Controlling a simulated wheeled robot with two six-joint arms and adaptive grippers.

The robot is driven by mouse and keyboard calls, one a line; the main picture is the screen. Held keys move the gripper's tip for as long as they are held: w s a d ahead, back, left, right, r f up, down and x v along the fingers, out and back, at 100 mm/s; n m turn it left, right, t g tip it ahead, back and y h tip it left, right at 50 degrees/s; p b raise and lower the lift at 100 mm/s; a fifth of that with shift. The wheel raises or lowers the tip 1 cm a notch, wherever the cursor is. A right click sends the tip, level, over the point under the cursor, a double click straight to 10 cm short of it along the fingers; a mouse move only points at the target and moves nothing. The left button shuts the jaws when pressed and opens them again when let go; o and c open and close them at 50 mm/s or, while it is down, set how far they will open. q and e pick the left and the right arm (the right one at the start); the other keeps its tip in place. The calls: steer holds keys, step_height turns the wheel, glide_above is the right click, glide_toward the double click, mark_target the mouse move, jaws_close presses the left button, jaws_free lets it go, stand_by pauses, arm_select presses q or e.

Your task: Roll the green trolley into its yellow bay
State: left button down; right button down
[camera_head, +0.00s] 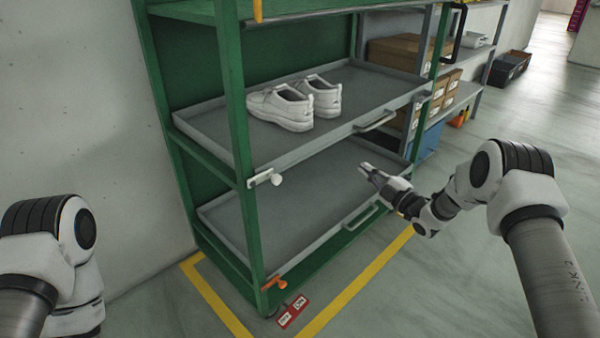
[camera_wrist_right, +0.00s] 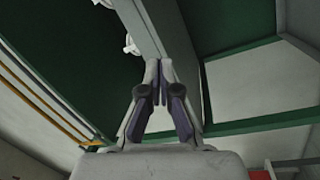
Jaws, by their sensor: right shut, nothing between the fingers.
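The green trolley (camera_head: 240,150) stands upright against the wall in the head view, with grey tray shelves. Its front base is over a yellow floor outline (camera_head: 349,290), the yellow bay; its far side is hidden. My right gripper (camera_head: 366,170) is shut and empty, in front of the trolley's lower opening, between the middle and bottom shelves. In the right wrist view the shut fingertips (camera_wrist_right: 159,64) point toward a grey rail and green panels of the trolley. Whether they touch it, I cannot tell. My left arm shows at the left edge, but its gripper is out of the picture.
White shoes (camera_head: 282,105) sit on the trolley's middle shelf. A red label (camera_head: 292,311) lies by its front corner, below an orange lever (camera_head: 274,284). A grey rack with boxes (camera_head: 395,52) stands behind.

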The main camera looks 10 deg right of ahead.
steer(key=m, duration=0.4)
steer(key=m+g+y+p, duration=0.5)
steer(key=m+p, duration=0.7)
steer(key=m, duration=1.1)
glide_toward(275, 170)
steer(key=d, duration=0.5)
steer(key=x, duration=0.8)
steer(key=shift+w+a, duration=0.2)
steer(key=shift+w, duration=0.15)
steer(key=a, duration=0.1)
steer(key=s+a, duration=0.1)
steer(key=a, duration=0.1)
steer(key=shift+s+a+r+p, duration=0.1)
steer(key=shift+s+p, duration=0.1)
steer(key=shift+p, duration=0.1)
steer(key=shift+s+a, duration=0.2)
